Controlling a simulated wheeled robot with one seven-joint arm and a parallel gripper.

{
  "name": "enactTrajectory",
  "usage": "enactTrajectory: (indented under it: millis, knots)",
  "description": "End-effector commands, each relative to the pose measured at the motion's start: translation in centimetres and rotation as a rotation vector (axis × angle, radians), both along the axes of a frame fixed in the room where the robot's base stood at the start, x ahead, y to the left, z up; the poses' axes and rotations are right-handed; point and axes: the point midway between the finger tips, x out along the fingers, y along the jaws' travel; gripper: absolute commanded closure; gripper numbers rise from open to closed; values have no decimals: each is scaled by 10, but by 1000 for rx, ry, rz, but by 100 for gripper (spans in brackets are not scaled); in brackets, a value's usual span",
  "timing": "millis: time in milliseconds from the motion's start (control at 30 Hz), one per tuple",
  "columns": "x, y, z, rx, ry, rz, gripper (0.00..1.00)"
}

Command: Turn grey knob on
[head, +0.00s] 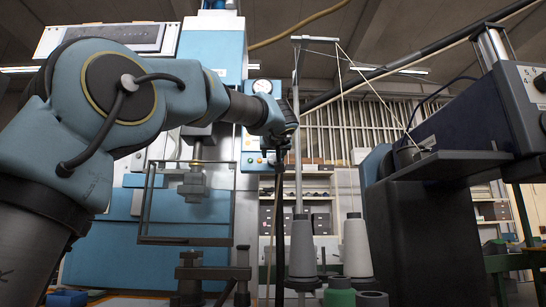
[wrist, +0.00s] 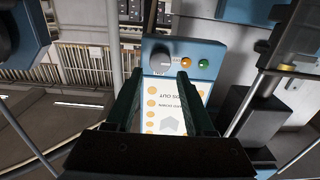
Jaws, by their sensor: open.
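I cannot make out the knob there.
Beside the knob are an orange button (wrist: 187,62) and a green button (wrist: 203,63). A white label (wrist: 165,110) with orange dots lies between the fingers. Thread cones (head: 302,250) and a dark machine (head: 430,220) stand to the right.

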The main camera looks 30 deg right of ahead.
Motion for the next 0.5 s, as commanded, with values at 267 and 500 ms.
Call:
enactTrajectory:
  millis: [267, 500]
  knots:
    - [35, -16, 1, 0, 1, -1, 46]
    - [41, -19, -1, 1, 0, -1, 46]
